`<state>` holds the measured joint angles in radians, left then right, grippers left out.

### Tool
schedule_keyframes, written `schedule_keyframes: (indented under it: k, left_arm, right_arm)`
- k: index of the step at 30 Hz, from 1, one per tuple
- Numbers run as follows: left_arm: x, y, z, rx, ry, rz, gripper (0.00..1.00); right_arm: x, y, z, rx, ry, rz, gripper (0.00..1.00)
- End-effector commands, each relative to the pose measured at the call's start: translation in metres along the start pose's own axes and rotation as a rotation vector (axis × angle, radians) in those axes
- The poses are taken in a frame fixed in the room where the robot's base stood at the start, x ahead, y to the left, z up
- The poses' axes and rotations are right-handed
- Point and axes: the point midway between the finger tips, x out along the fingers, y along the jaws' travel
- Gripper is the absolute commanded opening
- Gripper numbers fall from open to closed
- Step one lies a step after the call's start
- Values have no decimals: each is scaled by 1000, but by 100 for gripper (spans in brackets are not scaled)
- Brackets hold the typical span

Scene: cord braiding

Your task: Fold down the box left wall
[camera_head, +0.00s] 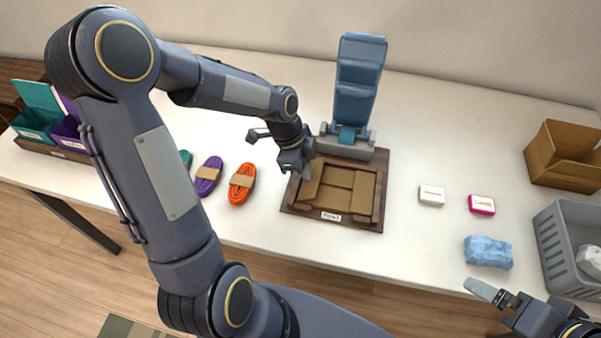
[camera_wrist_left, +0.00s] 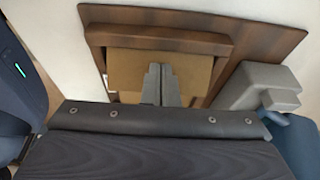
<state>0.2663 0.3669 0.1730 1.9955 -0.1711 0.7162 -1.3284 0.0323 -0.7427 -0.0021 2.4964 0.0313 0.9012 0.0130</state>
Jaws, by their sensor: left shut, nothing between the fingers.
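The cardboard box (camera_head: 338,179) lies open in a dark wooden tray (camera_head: 333,224) with a white label on its front edge. Its left wall (camera_head: 311,188) is a lighter brown panel at the left side of the tray and looks tilted; I cannot tell its exact angle. My left gripper (camera_head: 304,174) is at the upper end of this wall, partly hiding it. In the left wrist view, its fingers (camera_wrist_left: 160,84) are together and empty, over a brown cardboard panel (camera_wrist_left: 128,70); contact is unclear. My right gripper (camera_head: 489,293) is at the lower right, away from the box; its opening is unclear.
A blue and grey stand (camera_head: 357,90) rises behind the tray. Purple (camera_head: 208,176) and orange (camera_head: 242,184) cord bundles lie left of it. A white box (camera_head: 432,195), a pink box (camera_head: 482,204), a blue bundle (camera_head: 488,251) and a grey crate (camera_head: 553,240) are right.

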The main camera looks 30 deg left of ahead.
Motion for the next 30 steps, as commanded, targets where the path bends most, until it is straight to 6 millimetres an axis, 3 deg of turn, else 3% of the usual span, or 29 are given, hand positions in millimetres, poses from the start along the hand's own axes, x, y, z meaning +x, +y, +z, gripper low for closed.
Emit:
schedule_keyframes:
  k: [20,30]
  left_arm:
    - [16,0,-10,2,0,1,0]
    - [4,0,-10,0,1,-1,0]
  right_arm:
    - [11,5,6,0,0,0,100]
    - [3,2,2,0,0,0,100]
